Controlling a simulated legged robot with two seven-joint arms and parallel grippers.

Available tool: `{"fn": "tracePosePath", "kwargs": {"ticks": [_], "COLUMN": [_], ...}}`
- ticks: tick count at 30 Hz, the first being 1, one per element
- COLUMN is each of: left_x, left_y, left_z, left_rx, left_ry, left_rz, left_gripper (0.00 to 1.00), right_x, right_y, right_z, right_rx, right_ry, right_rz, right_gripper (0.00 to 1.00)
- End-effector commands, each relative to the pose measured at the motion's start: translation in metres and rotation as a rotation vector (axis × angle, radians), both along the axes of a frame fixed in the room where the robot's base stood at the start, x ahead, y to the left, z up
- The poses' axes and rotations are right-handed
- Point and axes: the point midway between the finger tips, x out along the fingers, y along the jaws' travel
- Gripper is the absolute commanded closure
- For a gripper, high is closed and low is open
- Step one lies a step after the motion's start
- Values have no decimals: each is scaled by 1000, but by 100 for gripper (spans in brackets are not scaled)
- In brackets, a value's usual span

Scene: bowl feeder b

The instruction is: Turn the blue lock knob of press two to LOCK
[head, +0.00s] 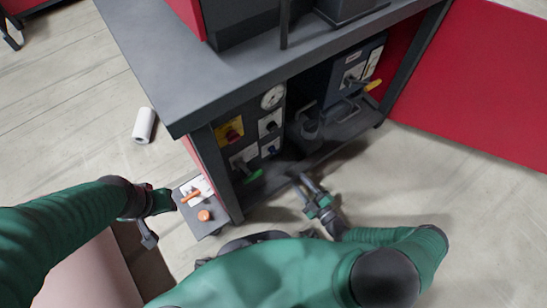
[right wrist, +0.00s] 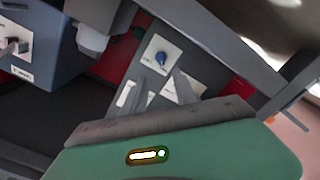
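A blue knob (right wrist: 160,58) sits on a white plate on a dark grey panel in the right wrist view. It also shows small in the head view (head: 271,149), low on the front panel of the machine. The lettering on its plate is too small to read. My right gripper (head: 303,186) is near the floor in front of the machine, to the right of the knob and apart from it. In the right wrist view its two fingers (right wrist: 163,85) are spread, with nothing between them, pointing toward the knob's panel. My left gripper (head: 150,226) is at the left; its finger opening is unclear.
The panel also carries a gauge (head: 272,97), a red and yellow switch (head: 229,132) and a green handle (head: 250,175). A blue-grey unit with a yellow handle (head: 372,85) stands right. A side box with an orange button (head: 204,215) juts out left. A red door (head: 480,80) stands open.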

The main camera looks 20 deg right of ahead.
Motion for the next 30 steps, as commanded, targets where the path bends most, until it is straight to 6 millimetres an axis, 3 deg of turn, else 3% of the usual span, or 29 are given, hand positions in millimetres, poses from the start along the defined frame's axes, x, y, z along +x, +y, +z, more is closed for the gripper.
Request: {"fn": "tracePosePath", "kwargs": {"ticks": [12,16,21,29,30], "left_x": [0,0,0,0,0], "left_y": [0,0,0,0,0], "left_z": [-50,-61,-67,-66,-66], "left_rx": [0,0,0,0,0], "left_ry": [1,1,1,1,1], "left_rz": [0,0,0,0,0], "left_gripper": [64,64,64,64,64], "right_x": [100,125,141,142,142], "right_y": [38,47,53,53,53], "right_z": [-5,-4,-1,1,1], "right_rx": [0,0,-3,-3,-3], "right_ry": [2,3,5,6,6], "right_rz": [0,1,3,2,2], "right_gripper": [65,65,65,65,71]}}
